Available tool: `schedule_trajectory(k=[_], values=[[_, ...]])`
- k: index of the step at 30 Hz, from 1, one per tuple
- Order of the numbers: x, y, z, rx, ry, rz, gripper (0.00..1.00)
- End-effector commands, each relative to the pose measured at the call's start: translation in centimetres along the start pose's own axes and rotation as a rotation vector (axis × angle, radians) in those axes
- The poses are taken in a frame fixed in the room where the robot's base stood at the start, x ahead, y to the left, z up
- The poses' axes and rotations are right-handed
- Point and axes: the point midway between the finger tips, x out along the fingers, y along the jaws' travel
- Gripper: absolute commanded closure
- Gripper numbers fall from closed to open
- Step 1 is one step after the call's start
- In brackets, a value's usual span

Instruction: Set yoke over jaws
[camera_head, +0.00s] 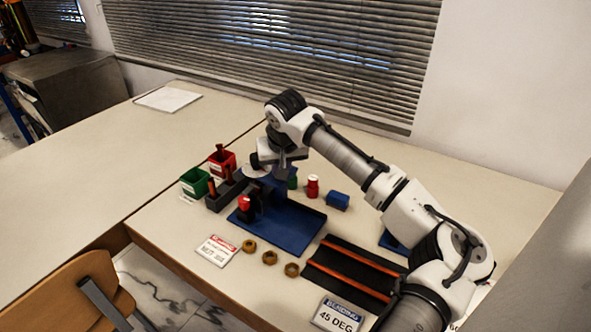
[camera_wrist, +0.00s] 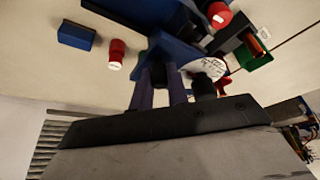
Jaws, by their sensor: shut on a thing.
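My gripper (camera_head: 281,175) is above the far part of the blue base plate (camera_head: 298,229). In the wrist view its two dark fingers (camera_wrist: 163,68) are shut on a blue piece (camera_wrist: 172,47), which looks like the yoke; the fingers hide part of it. A white round dial (camera_wrist: 208,68) is close beside the fingers, and shows left of them in the head view (camera_head: 256,171). A dark block (camera_head: 226,191), perhaps the jaws, stands left of the plate; I cannot tell for sure. A red knob (camera_head: 244,203) is at the plate's left end. Whether the blue piece touches the rig is unclear.
Red (camera_head: 222,160) and green (camera_head: 195,182) bins stand at the left. A red cylinder (camera_head: 313,187) and a blue block (camera_head: 338,201) stand behind the plate. Brown rings (camera_head: 269,257), signs and a black tray with orange rails (camera_head: 350,272) lie in front. The left table is mostly clear.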

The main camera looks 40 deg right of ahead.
Motion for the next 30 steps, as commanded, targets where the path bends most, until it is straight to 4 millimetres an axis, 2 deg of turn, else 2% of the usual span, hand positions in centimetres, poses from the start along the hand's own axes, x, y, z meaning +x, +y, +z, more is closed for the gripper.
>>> schedule_trajectory(k=[12, 13, 18, 26, 30], values=[[-0.02, -0.38, -0.72, 0.005, 0.01, 0.001, 1.0], [-0.02, -0.38, -0.72, 0.005, 0.011, 0.001, 0.81], [0.06, -0.38, -0.57, 0.005, 0.006, 0.002, 0.62], [0.09, -0.37, -0.44, 0.004, 0.001, 0.001, 0.62], [-0.83, -0.4, -0.4, 0.004, 0.001, 0.001, 0.62]])
